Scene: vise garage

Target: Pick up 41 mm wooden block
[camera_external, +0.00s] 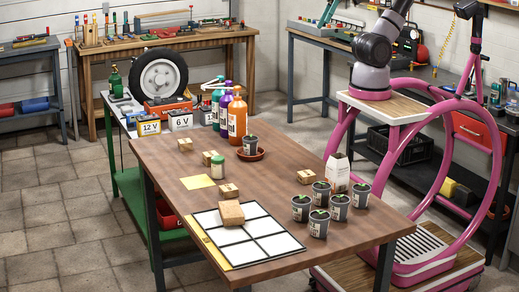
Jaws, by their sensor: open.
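Several small wooden blocks with dark markings lie on the wooden table (170,165). One small block (208,157) and another small block (217,167) are near its back left. A third small block (229,190) is beside the jar, and a further small block (306,176) is near the pots. A larger plain block (231,212) sits on the white grid board (265,238). The sizes on the labels are too small to read, so I cannot tell which block is 41 mm. My arm rises out of the top edge at the right; my gripper is not in view.
Several small potted plants (318,224) and a white carton (337,172) stand at the table's right. A jar (217,170), a yellow note (198,182) and a pot on a saucer (250,145) are also on it. Bottles (237,117) stand behind the table. The left front is mostly clear.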

